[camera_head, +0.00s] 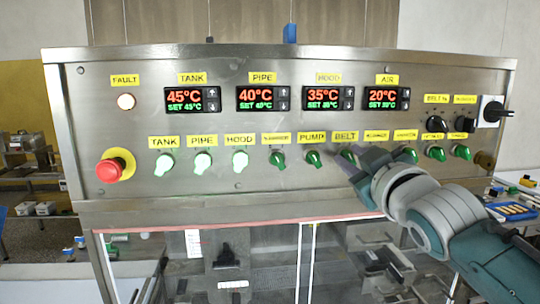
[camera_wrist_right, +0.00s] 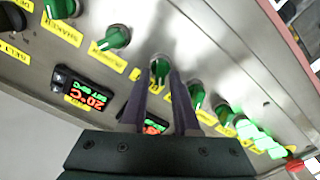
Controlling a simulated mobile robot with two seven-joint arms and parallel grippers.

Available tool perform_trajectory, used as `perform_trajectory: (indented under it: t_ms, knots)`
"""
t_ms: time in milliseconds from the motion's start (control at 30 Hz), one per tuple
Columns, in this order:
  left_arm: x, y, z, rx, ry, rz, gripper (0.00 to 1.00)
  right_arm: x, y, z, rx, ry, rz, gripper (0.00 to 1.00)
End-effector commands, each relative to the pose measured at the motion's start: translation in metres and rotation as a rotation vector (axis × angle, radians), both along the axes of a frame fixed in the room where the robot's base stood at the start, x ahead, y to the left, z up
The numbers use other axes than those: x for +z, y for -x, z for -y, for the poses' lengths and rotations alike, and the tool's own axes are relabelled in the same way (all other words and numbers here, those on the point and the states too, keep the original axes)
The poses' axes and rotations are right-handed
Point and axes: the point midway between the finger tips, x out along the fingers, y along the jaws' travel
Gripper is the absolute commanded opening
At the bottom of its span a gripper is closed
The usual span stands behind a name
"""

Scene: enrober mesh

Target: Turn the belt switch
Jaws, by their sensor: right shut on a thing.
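The belt switch (camera_head: 346,151) is a green knob under the yellow BELT label (camera_head: 345,135), in the lower row of the steel control panel (camera_head: 220,115). It is partly hidden by my right gripper (camera_head: 352,160), which reaches it from the lower right. In the right wrist view, the belt switch (camera_wrist_right: 160,67) sits between the tips of the right gripper's (camera_wrist_right: 161,82) two dark fingers, which are shut on it. Its exact turn angle is hard to tell. The knob does not look lit, unlike the TANK, PIPE and HOOD ones. My left gripper is not in view.
The pump switch (camera_head: 313,158) is close on the left, and another green knob (camera_head: 410,155) is close on the right. A red emergency button (camera_head: 109,170) is at far left. Temperature displays (camera_head: 323,98) sit above. A black rotary handle (camera_head: 492,111) juts out at the right edge.

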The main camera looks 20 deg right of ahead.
Motion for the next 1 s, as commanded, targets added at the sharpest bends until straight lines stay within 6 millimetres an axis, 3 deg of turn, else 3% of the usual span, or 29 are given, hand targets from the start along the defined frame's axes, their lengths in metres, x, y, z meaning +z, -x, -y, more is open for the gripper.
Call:
perform_trajectory:
  t_ms: [267,300,433,767,1000]
  knots:
    - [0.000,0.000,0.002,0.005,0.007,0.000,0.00,0.000,0.000,0.000,0.000,0.003,-0.001,0.00]
    - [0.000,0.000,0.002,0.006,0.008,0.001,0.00,0.000,0.000,0.000,0.000,0.002,0.000,0.31]
    - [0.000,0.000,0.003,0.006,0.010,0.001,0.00,0.000,0.000,0.000,0.000,0.002,0.000,0.45]
    - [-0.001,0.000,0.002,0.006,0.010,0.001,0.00,-0.001,0.003,-0.001,0.000,0.001,0.000,0.45]
    - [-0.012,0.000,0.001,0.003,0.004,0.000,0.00,-0.004,0.031,-0.008,0.001,0.002,0.000,0.45]
